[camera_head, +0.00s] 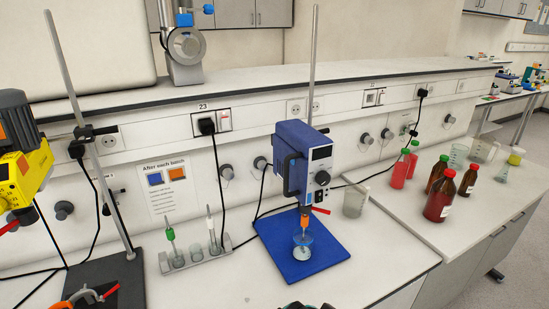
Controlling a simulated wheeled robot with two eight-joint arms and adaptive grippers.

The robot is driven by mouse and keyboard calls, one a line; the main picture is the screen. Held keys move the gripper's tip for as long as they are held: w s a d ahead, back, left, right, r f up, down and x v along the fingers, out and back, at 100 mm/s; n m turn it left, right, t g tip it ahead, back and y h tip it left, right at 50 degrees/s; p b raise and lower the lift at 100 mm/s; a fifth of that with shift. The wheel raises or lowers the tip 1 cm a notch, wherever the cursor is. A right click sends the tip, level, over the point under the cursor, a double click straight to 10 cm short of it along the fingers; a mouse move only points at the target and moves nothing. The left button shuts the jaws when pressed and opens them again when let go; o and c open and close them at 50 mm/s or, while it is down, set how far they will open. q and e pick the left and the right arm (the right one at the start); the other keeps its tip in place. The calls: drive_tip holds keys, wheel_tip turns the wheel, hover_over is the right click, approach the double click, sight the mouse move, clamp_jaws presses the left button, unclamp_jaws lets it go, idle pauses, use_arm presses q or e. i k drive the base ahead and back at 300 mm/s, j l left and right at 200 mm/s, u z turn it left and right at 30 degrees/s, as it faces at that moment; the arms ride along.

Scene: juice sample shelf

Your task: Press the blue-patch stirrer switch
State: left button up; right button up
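A blue overhead stirrer (303,160) hangs on an upright rod above a blue base plate (327,253). Its front has a dark display and a round knob (322,178). Below the head are an orange part (304,221) and a small red part (321,210). A yellow and black stirrer (22,165) on the left is cut by the picture edge and carries an orange patch. I cannot make out a blue patch on either stirrer, nor which part is the switch.
A wall sign (168,190) has a blue and an orange square. Red bottles (440,198), brown bottles and a beaker (355,200) stand on the right. Black cables cross the bench; its front middle is mostly clear.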

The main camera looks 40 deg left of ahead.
sight(318, 194)
drive_tip(key=u, duration=1.45)
